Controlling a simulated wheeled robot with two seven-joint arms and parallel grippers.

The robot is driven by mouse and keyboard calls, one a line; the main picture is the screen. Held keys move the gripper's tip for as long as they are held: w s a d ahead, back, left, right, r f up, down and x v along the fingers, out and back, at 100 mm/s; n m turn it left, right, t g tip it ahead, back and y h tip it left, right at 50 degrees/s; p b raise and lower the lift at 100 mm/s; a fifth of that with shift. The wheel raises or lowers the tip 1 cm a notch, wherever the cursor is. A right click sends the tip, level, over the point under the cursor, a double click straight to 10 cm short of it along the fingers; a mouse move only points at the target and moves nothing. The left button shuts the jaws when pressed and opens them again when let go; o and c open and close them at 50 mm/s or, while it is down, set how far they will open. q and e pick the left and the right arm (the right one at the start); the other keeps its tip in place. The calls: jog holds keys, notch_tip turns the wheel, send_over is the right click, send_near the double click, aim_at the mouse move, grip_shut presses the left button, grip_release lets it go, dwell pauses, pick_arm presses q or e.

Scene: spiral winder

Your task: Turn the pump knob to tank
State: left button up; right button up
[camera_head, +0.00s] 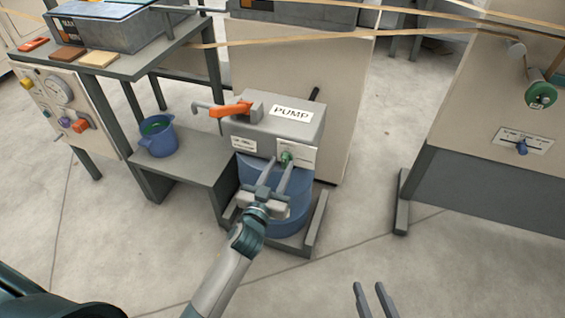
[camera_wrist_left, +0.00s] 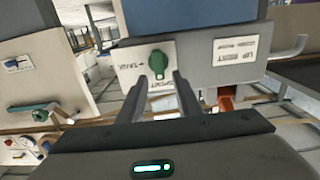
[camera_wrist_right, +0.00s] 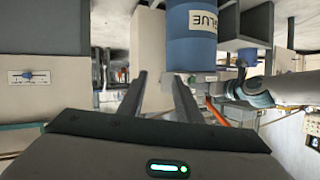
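The pump (camera_head: 275,115) is a grey box with a PUMP sign, standing over a blue drum (camera_head: 290,217). Its green knob (camera_head: 286,157) sits on a white label plate on the front face. In the left wrist view the knob (camera_wrist_left: 157,63) is seen upside down, with small label text beside and below it. My left gripper (camera_head: 279,164) is open and empty, its fingertips close in front of the knob. In the left wrist view the fingertips (camera_wrist_left: 167,76) appear just below and right of it; contact cannot be told. My right gripper (camera_head: 370,287) is open and empty over the floor.
An orange-handled lever (camera_head: 231,109) is on the pump's left top. A blue bucket (camera_head: 158,136) stands on the low grey shelf (camera_head: 190,158). A cabinet with a blue knob (camera_head: 522,148) is at right. The floor in front is clear.

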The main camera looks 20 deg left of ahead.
aim_at(285, 160)
pick_arm(q)
jog(key=shift+w, duration=1.3)
pick_arm(e)
jog(key=shift+w+a+r+t, duration=0.15)
jog(key=shift+a+r+t, duration=0.15)
jog(key=shift+r, duration=0.15)
jog(key=shift+d, duration=0.1)
pick_arm(q)
grip_shut()
